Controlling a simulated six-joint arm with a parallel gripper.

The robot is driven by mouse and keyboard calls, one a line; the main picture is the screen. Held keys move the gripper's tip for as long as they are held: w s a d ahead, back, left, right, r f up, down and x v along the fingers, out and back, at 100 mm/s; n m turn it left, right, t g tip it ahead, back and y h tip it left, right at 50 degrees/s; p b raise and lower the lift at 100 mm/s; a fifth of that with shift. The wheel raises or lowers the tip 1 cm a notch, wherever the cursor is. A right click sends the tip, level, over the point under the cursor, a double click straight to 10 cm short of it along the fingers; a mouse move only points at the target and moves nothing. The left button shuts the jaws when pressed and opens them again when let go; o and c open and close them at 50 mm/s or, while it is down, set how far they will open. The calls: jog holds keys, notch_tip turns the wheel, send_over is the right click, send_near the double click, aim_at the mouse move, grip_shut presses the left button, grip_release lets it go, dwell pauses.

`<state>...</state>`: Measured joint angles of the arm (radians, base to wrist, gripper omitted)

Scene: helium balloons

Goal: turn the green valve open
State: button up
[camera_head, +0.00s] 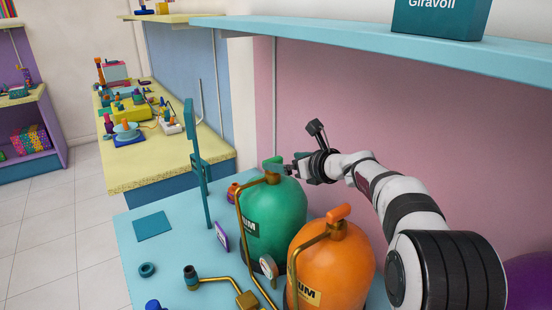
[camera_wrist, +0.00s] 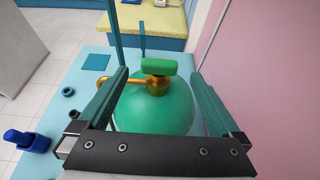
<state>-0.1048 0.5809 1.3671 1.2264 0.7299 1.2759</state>
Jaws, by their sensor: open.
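The green valve (camera_head: 273,164) is a green handle on a brass stem on top of the green helium tank (camera_head: 272,222). In the wrist view the valve (camera_wrist: 158,66) lies crosswise, ahead of and between the fingers. The tank's green dome (camera_wrist: 155,112) fills the space below it. My gripper (camera_head: 289,170) is just right of the valve in the head view. In the wrist view my gripper (camera_wrist: 160,85) is open, with one finger on each side of the valve and nothing held. I cannot tell whether a finger touches the handle.
An orange tank (camera_head: 330,265) with an orange valve (camera_head: 338,213) stands close in front. Brass pipe (camera_head: 242,225) runs down beside the green tank. A teal post (camera_head: 197,165) rises behind left. A blue shelf (camera_head: 380,50) hangs above. The blue tabletop (camera_head: 175,262) has free room at left.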

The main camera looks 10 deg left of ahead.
aim_at(275, 160)
jog(key=x, duration=0.7)
jog(key=shift+r, duration=0.1)
jog(key=c, duration=1.3)
jog(key=shift+w+n+g+y, duration=0.1)
jog(key=shift+n+g+y, duration=0.3)
jog(key=shift+n+y, duration=0.2)
jog(key=shift+n+g+y, duration=0.5)
jog(key=shift+n+g, duration=0.3)
jog(key=shift+n, duration=0.1)
jog(key=o, duration=1.3)
jog(key=v, duration=1.6)
